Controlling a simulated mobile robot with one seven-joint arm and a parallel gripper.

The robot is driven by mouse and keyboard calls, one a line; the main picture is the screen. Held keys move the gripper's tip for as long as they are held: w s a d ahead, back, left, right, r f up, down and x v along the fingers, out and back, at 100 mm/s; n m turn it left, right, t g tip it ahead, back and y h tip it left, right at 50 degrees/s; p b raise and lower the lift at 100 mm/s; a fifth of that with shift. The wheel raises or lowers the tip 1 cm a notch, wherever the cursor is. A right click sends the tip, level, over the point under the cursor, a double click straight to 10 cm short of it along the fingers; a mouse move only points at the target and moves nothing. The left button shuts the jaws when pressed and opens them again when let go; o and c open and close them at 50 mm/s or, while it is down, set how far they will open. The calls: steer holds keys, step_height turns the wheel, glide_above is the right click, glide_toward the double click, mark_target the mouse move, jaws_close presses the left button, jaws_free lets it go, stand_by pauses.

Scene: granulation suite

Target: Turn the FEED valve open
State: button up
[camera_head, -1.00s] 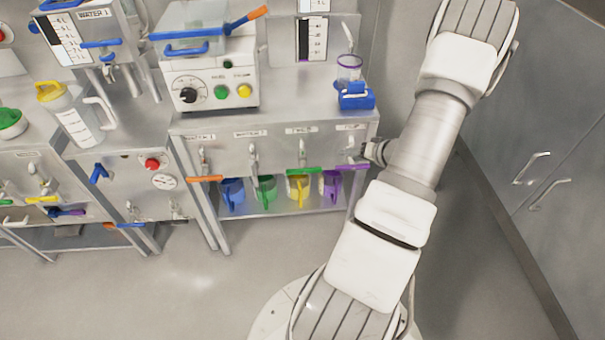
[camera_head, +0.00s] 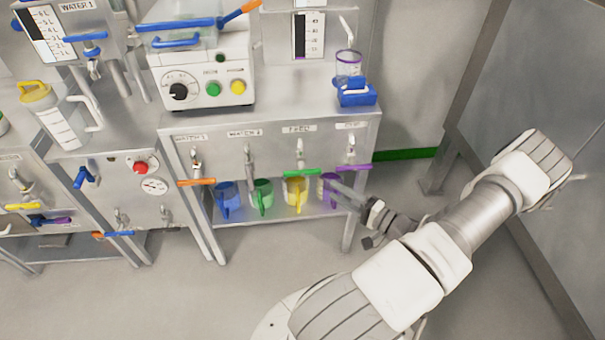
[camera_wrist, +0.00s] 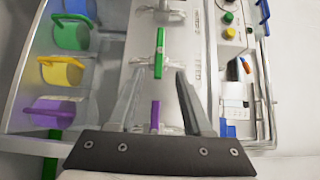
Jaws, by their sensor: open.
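The FEED valve has a green bar handle (camera_head: 300,173), horizontal in the head view, below the FEED label (camera_head: 299,129) on the steel panel. In the wrist view the green handle (camera_wrist: 159,52) points up the picture, just beyond the fingertips. My gripper (camera_head: 336,186) is open and reaches toward the panel from the right, near the purple handle (camera_head: 352,167). In the wrist view the fingers of my gripper (camera_wrist: 160,72) are spread, with the purple handle (camera_wrist: 155,115) showing between them. No contact with the green handle is visible.
An orange handle (camera_head: 197,182) is on the same panel at left. Blue (camera_head: 228,198), green (camera_head: 262,197), yellow (camera_head: 296,193) and purple (camera_head: 330,188) jugs stand on the shelf under the taps. A control box (camera_head: 202,75) and a blue-based cup (camera_head: 354,92) stand on top. The floor in front is clear.

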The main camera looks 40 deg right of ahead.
mark_target(305, 174)
steer(key=b+x, duration=0.1)
steer(key=x, duration=1.1)
steer(key=shift+w+a+b, duration=0.15)
steer(key=shift+w+b, duration=0.2)
steer(key=shift+b, duration=0.05)
jaws_close()
